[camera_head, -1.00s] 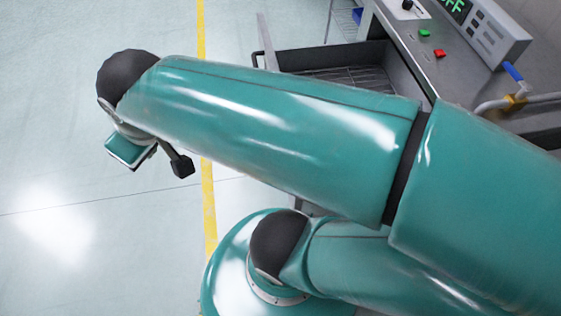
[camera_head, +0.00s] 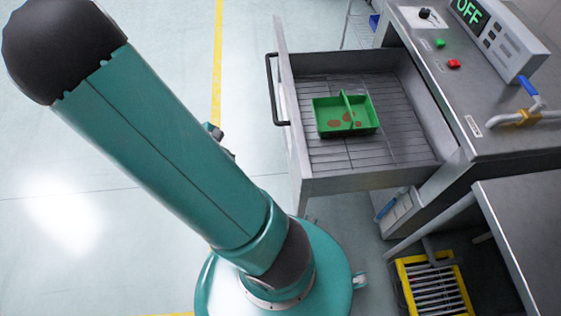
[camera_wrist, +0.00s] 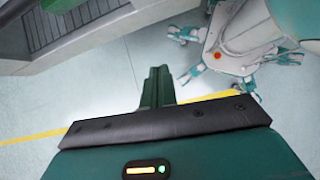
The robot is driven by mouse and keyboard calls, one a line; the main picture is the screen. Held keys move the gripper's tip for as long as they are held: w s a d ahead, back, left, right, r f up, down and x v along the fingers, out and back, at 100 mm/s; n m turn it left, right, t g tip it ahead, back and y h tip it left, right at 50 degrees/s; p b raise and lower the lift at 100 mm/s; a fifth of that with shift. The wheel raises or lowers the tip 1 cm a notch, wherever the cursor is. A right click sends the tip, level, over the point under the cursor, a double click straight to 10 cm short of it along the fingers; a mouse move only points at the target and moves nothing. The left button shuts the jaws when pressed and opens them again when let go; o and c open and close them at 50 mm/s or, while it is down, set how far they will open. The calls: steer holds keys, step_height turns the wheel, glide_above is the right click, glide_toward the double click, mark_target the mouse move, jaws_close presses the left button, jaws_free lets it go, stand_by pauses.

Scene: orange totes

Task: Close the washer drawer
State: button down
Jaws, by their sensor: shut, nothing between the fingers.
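The washer drawer (camera_head: 291,118) is pulled out from the washer (camera_head: 485,100), with its black handle (camera_head: 271,90) on the front panel at the left. A green two-part tray (camera_head: 345,127) with brown spots lies on the drawer's slatted floor. In the wrist view, the drawer's slats (camera_wrist: 52,30) show at the top left, with a green edge beside them. My gripper (camera_wrist: 158,82) shows in the wrist view with its dark green fingers together and nothing between them. It is apart from the drawer, over open floor. In the head view my arm hides most of the gripper.
The washer's panel (camera_head: 470,14) reads OFF, with green and red buttons nearby. A metal table (camera_head: 525,215) stands at the lower right, with a yellow-framed rack (camera_head: 435,285) below it. A yellow line (camera_head: 217,65) crosses the pale floor, which is clear left of the drawer.

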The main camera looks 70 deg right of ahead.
steer(key=s+d+f+n+g, duration=0.1)
steer(key=s+d+f, duration=0.8)
steer(key=s, duration=0.4)
steer(key=shift+d+f+g+h, duration=0.2)
steer(key=shift+f+g+h, duration=0.2)
steer(key=shift+f, duration=0.2)
steer(key=shift+s+d, duration=0.1)
steer(key=shift+s, duration=0.1)
